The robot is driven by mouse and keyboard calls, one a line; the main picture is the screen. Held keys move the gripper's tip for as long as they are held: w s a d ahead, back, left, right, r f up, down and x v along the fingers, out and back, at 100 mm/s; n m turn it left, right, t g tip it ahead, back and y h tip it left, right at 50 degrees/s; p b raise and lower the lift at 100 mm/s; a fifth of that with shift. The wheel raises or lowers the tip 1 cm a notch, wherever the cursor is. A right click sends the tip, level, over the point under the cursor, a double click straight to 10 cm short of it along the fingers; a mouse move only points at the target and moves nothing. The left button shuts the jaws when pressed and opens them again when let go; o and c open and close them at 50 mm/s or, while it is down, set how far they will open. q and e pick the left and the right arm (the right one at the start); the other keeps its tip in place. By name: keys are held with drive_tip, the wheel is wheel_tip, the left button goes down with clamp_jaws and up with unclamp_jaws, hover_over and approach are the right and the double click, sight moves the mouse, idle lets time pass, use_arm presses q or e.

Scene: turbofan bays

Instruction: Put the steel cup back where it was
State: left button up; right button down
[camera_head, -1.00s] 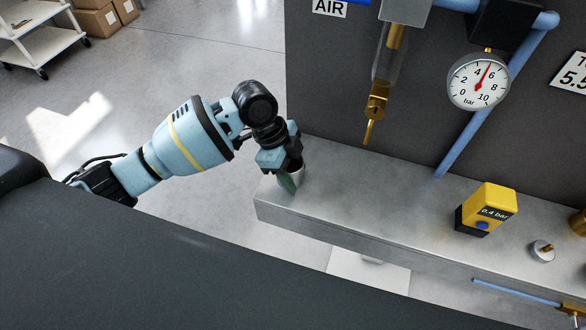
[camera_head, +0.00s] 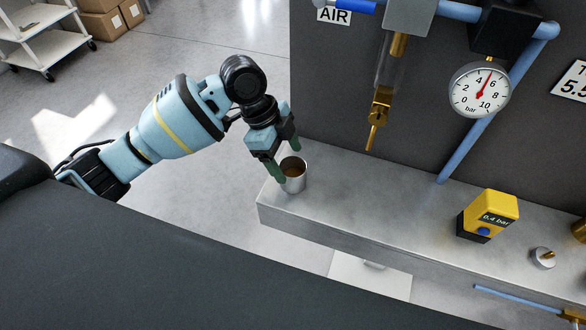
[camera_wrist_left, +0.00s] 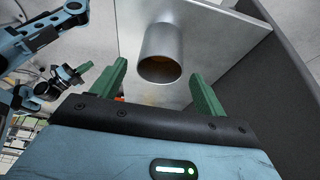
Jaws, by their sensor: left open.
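The steel cup (camera_head: 294,178) stands upright at the left end of the grey metal ledge (camera_head: 345,196). Something brown shows inside it. My left gripper (camera_head: 286,162) is open, with its green fingers close beside the cup on its upper left. In the left wrist view the cup (camera_wrist_left: 160,52) lies just beyond the open fingertips, roughly centred between them, with its mouth towards the gripper. I cannot tell whether a finger touches it.
A yellow 0.4 bar device (camera_head: 488,215) and a small round knob (camera_head: 543,257) stand further right on the ledge. A brass nozzle (camera_head: 377,115) hangs above, and a pressure gauge (camera_head: 480,90) is on the dark panel. The ledge between cup and yellow device is clear.

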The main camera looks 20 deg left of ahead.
use_arm(q)
drive_tip(key=v, duration=0.5)
drive_tip(key=shift+a+r, duration=0.1)
drive_tip(key=shift+r, duration=0.2)
drive_tip(key=shift+s+f, duration=0.1)
drive_tip(key=shift+s, duration=0.05)
